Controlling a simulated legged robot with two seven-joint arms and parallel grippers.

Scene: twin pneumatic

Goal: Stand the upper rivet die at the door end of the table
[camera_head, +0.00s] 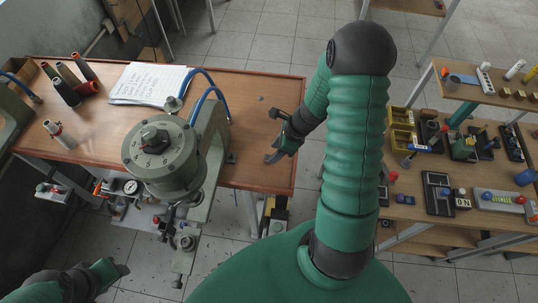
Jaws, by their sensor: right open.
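My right gripper (273,137) is over the right end of the wooden table (255,125). It is open, with nothing visible between its fingers. A very small grey piece (261,98) lies on the table just beyond this gripper, apart from it; it is too small to tell whether it is the upper rivet die. A green-grey press (160,150) with a round numbered dial stands at the table's front edge, left of the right gripper. My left gripper (122,268) is low at the bottom left, away from the table top; its fingers are not clear.
Several dark and red-ended cylinders (68,90) and a white-and-red bottle (60,134) stand or lie at the left. A written sheet (150,82) lies at the back. Blue hoses (197,80) arch by the press. A cluttered shelf unit (415,212) stands at the right.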

